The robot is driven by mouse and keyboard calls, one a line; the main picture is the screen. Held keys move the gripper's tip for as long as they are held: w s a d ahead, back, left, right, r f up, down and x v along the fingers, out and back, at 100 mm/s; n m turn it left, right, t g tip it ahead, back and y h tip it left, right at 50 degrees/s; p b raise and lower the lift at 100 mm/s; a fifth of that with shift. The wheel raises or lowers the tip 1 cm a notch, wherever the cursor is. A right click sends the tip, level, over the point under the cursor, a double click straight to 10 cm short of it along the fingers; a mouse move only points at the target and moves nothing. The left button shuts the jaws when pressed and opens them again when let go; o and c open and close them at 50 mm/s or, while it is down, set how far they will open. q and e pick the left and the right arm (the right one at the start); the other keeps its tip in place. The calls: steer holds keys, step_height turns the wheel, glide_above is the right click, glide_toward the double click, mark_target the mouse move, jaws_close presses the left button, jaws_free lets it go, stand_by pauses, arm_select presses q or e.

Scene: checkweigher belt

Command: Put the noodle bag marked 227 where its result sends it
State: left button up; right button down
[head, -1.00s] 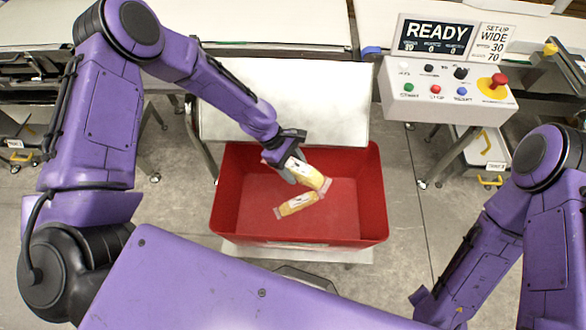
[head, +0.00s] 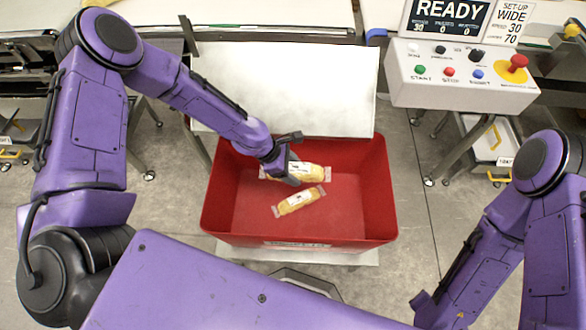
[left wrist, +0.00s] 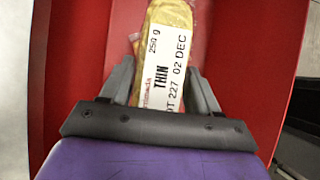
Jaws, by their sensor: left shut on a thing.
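The noodle bag marked 227 (left wrist: 168,70) is yellow with a white label reading 250 g, THIN, 227 and 02 DEC in the left wrist view. My left gripper (left wrist: 160,90) is shut on it. In the head view, the held bag (head: 308,169) is inside the red bin (head: 375,215), near its back wall. My left gripper (head: 287,172) reaches into the bin from the back left. A second yellow bag (head: 299,201) lies on the bin floor just in front of the held one. My right gripper is not in view.
A pale sloped plate (head: 290,90) stands behind the bin. A control box (head: 460,78) with buttons and a red stop knob is at the upper right, under a display (head: 447,20) reading READY. The bin's right half is clear.

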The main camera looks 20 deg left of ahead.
arm_select(q)
steer(key=shift+r, duration=0.1)
steer(key=o, duration=1.4)
steer(key=p+v, duration=0.1)
steer(key=v, duration=0.9)
steer(key=shift+r+p, duration=0.25)
steer(key=shift+p, duration=0.15)
